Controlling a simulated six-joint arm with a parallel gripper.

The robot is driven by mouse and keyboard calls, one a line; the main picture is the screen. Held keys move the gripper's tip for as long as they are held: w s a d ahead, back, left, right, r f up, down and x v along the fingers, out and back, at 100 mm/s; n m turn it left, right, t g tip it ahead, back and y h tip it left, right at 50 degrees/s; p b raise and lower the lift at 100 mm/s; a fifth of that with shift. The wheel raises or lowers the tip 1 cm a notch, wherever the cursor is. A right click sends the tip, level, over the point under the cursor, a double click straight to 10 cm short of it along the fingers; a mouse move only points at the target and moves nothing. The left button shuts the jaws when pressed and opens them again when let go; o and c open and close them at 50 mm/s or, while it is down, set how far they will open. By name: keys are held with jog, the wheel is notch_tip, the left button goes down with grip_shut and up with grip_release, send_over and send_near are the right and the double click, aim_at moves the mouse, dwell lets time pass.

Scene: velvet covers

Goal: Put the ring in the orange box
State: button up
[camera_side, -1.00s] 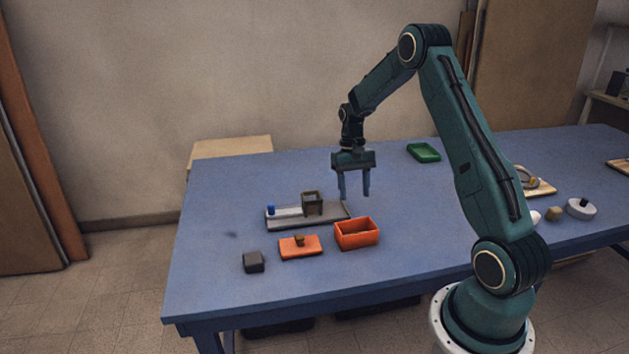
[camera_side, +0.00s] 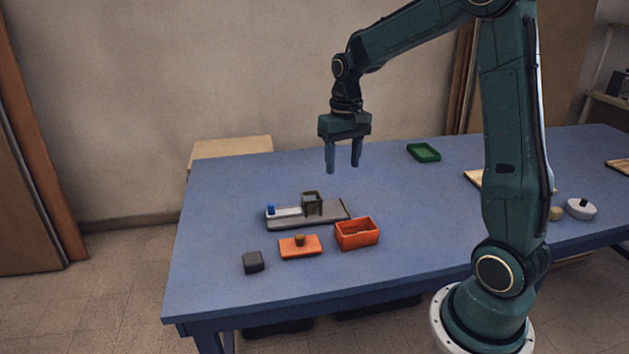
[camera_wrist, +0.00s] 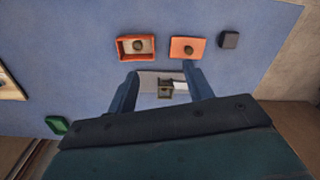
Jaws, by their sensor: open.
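The orange box (camera_side: 357,241) stands open on the blue table, and it also shows in the wrist view (camera_wrist: 121,54). A small brownish roundish thing (camera_wrist: 137,46) lies inside it in the wrist view; I cannot tell whether it is the ring. An orange lid (camera_side: 290,252) with a brown knob lies flat left of the box. My gripper (camera_side: 343,168) is open and empty, high above the table and behind the box. Its spread fingers also show in the wrist view (camera_wrist: 160,72). No ring is clearly identifiable now; my arm covers part of the right side.
A grey base (camera_side: 290,224) behind the lid carries a dark open-topped holder (camera_side: 312,203) and a blue knob (camera_side: 271,210). A dark grey block (camera_side: 253,262) sits at front left. A green tray (camera_side: 424,152) is at the back. A white round object (camera_side: 581,209) stands at right.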

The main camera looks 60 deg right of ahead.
jog(key=s+a+r+n+t, duration=0.3)
jog(key=s+a+r, duration=0.5)
jog(key=a, duration=0.2)
jog(key=s+a+n+t, duration=0.2)
jog(key=s+a, duration=0.3)
jog(key=s, duration=0.5)
jog(key=shift+a+r+n+t, duration=0.15)
jog(key=shift+r+n+t, duration=0.15)
jog(key=shift+n, duration=0.1)
